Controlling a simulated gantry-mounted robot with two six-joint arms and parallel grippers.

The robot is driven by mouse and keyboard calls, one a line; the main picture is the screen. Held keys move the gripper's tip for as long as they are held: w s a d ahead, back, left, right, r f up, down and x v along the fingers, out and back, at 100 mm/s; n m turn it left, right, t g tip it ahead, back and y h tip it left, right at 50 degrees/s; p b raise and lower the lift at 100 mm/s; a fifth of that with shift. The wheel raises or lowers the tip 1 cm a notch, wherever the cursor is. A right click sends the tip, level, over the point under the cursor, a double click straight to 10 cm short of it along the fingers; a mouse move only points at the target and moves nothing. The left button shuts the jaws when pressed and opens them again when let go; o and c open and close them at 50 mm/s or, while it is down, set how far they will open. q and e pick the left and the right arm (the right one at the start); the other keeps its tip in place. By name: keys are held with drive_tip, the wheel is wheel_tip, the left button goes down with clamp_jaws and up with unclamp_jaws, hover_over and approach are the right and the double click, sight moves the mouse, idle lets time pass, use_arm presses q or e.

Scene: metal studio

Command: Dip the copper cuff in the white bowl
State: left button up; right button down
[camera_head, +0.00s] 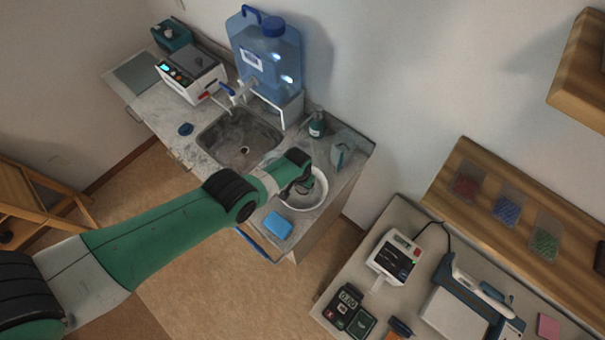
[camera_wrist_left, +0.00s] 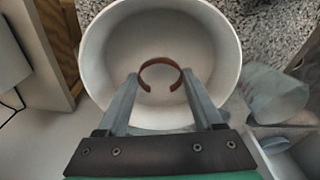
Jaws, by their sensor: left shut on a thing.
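The copper cuff (camera_wrist_left: 160,62) is an open brown ring held between the two fingers of my left gripper (camera_wrist_left: 158,84), which is shut on it. In the left wrist view the cuff shows against the inside of the white bowl (camera_wrist_left: 92,50); whether it touches the bowl's bottom I cannot tell. In the head view the bowl (camera_head: 322,190) stands on the counter by the sink, and my left gripper (camera_head: 303,186) is over it. The cuff is hidden there by the gripper. My right gripper is in neither view.
A sink (camera_head: 240,140), a blue water jug (camera_head: 268,55) and a dark bottle (camera_head: 317,125) are behind the bowl. A clear pitcher (camera_head: 343,150) stands behind right, and a blue sponge (camera_head: 277,226) lies in front. A separate bench with a scale (camera_head: 394,256) is at right.

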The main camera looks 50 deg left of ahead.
use_arm(q)
drive_tip(key=shift+f, duration=0.5)
drive_tip(key=shift+r+p, duration=0.65)
drive_tip(key=shift+r, duration=0.25)
drive_tip(key=shift+f+b, duration=0.85)
drive_tip(key=shift+f, duration=0.05)
drive_tip(key=shift+r+p, duration=0.85)
drive_tip(key=shift+r, duration=0.05)
drive_tip(key=shift+f+b, duration=0.8)
idle(1.4)
drive_tip(key=shift+f, duration=0.15)
idle(0.5)
drive_tip(key=shift+r, duration=0.2)
idle(1.2)
